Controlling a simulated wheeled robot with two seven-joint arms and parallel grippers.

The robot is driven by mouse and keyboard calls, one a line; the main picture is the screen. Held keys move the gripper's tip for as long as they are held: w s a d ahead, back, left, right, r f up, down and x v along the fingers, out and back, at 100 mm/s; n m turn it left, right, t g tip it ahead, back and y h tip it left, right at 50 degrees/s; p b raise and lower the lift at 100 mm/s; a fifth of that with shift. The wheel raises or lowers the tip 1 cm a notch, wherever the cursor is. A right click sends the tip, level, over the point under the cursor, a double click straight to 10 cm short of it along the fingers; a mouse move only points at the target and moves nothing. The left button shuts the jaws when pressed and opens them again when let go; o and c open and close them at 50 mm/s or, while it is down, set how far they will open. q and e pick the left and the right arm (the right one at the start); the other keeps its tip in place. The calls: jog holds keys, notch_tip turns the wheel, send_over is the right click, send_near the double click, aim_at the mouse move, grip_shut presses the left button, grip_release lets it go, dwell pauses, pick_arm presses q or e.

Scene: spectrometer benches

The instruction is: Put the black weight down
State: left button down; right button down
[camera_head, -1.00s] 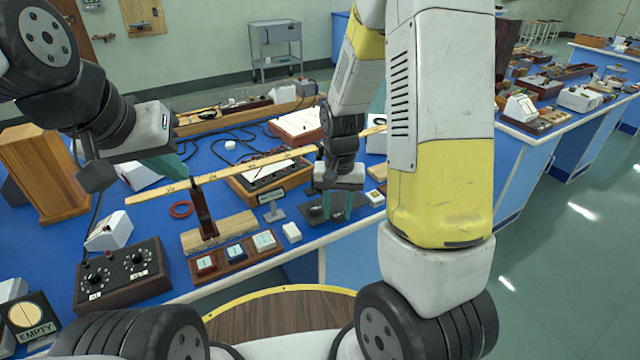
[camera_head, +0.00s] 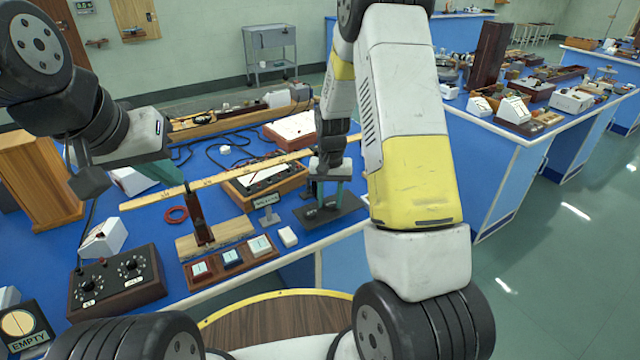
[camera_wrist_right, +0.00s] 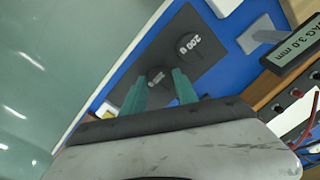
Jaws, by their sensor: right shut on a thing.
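My right gripper (camera_head: 322,193) points down over the left part of a dark mat (camera_head: 350,203) near the bench's front edge. In the right wrist view its teal fingers (camera_wrist_right: 162,90) are shut on a black weight (camera_wrist_right: 156,76) with a small, unreadable label. It is low over the mat; I cannot tell whether it touches. Another black weight, marked 200 g (camera_wrist_right: 188,46), stands on the mat beside it. My left gripper (camera_head: 165,172) is near the left part of a long wooden beam (camera_head: 215,180); its finger gap is not clear.
A small sign (camera_head: 266,200) stands left of the mat, with an open wooden box (camera_head: 262,183) behind. A white block (camera_head: 288,236) and a tray of coloured buttons (camera_head: 232,257) lie to the left. The mat's right part is clear.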

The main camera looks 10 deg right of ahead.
aim_at(330, 202)
jog(key=c, duration=0.9)
grip_release()
jog(key=shift+f, duration=0.1)
jog(key=shift+c, duration=0.2)
jog(key=s+r+t+y, duration=0.1)
jog(key=s+r, duration=0.2)
jog(key=r, duration=0.7)
jog(key=s+r+t, duration=0.1)
jog(key=s+r, duration=0.1)
jog(key=r, duration=0.8)
jog(key=s+r+n+t, duration=0.1)
jog(key=s+r, duration=0.2)
jog(key=s, duration=0.3)
jog(key=s+a+r+n+t, duration=0.1)
jog(key=s+r, duration=0.2)
jog(key=s, duration=0.3)
jog(key=s+a+r+n+t+y, duration=0.1)
jog(key=s+r+t, duration=0.1)
jog(key=s, duration=0.5)
jog(key=shift+r, duration=0.85)
jog(key=shift+s+a, duration=0.1)
